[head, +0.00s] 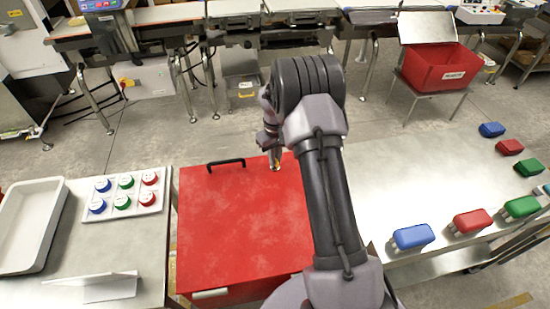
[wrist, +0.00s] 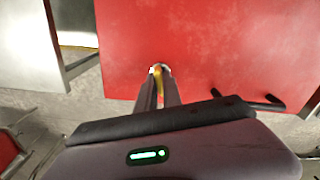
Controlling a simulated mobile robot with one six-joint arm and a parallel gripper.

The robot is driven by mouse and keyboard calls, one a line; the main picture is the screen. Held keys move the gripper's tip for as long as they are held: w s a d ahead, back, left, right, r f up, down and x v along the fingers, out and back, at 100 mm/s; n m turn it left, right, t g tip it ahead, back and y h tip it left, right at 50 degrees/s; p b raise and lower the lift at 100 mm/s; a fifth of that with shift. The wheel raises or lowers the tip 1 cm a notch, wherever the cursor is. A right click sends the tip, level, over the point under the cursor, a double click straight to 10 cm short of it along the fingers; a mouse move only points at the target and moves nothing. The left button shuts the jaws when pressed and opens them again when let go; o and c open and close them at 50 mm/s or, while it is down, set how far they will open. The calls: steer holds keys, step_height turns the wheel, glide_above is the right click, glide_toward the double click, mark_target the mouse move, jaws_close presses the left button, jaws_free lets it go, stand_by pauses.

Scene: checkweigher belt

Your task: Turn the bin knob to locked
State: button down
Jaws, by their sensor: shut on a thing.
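The red bin (head: 235,225) stands at the middle front, its flat red top facing up, with a black handle (head: 226,162) near the far edge. The bin knob (wrist: 158,68) is a small pale and yellowish piece at the bin's edge in the wrist view, mostly hidden between my fingers. My gripper (wrist: 159,72) is shut on the knob. In the head view my gripper (head: 275,160) reaches down at the bin's far edge, right of the handle. I cannot tell which way the knob points or read any lock marking. The black handle also shows in the wrist view (wrist: 262,102).
Left of the bin, a steel table carries a white tray (head: 18,262) and a panel (head: 142,207) of coloured caps. On the right table are several coloured brushes (head: 414,237). A labelled red container (head: 440,82) stands behind. The floor beyond the bin is clear.

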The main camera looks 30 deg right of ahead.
steer(key=shift+m, duration=1.8)
steer(key=c, duration=1.5)
jaws_free()
step_height(320, 180, up, 18)
steer(key=p, duration=0.4)
steer(key=shift+f+p, duration=0.25)
steer(key=shift+p, duration=0.05)
